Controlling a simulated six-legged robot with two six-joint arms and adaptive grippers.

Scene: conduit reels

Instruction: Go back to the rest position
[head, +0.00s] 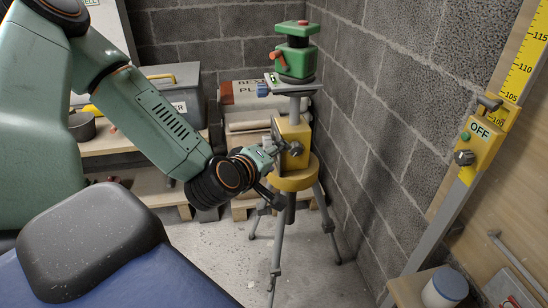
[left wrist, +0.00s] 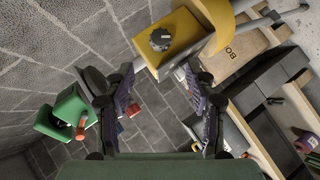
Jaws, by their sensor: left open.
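My left gripper (head: 268,153) is at the left side of a yellow box (head: 296,128) on a grey tripod (head: 277,245). In the left wrist view its two fingers (left wrist: 160,90) stand apart with nothing between them. The yellow box (left wrist: 186,36) with a dark knob (left wrist: 161,39) lies just beyond the fingertips; I cannot tell whether they touch it. A yellow ring (head: 296,178) sits below the box. A green device (head: 297,62) with a red top is above it, on the tripod's head. My right gripper is not in view.
A block wall (head: 385,110) stands close behind the tripod. Shelves with a grey toolbox (head: 185,80) are at the left. Concrete floor (head: 225,250) is clear left of the tripod.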

